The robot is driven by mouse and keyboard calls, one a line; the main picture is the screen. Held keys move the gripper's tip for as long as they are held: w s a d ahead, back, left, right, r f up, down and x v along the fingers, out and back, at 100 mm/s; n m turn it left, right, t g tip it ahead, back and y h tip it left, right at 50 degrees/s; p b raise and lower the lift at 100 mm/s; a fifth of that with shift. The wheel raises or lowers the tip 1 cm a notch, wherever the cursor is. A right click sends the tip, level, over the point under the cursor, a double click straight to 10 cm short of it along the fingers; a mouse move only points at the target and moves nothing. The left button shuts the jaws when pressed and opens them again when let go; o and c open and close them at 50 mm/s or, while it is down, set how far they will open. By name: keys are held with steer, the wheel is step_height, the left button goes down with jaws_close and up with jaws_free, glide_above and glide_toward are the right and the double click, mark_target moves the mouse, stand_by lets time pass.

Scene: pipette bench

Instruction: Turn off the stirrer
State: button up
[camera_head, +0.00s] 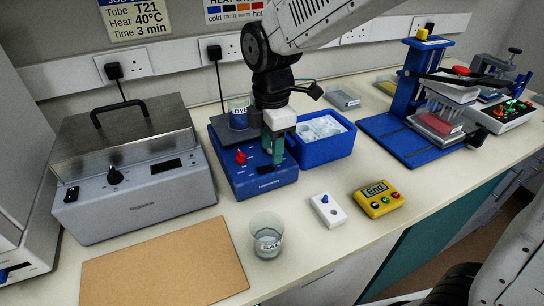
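The stirrer looks to be the blue box (255,182) at the middle of the bench, with a red knob (240,157) on the left of its top front. A beaker labelled DYE (238,113) stands on its plate, partly beside my arm. My gripper (277,158) points down over the right part of the stirrer, to the right of the red knob and apart from it. Its teal fingers seem close together, but the gap between them is not clear. The stirrer's right part is partly hidden behind the gripper. The knob's setting is too small to read.
A grey lidded bath (135,170) stands left of the stirrer, a blue ice box (322,152) right. In front are a brown board (165,265), a beaker labelled SAL (267,236), a white button box (328,210) and a yellow timer (378,199). A blue stand (405,105) is further right.

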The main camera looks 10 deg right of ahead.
mark_target(272, 167)
steer(key=shift+f, duration=1.85)
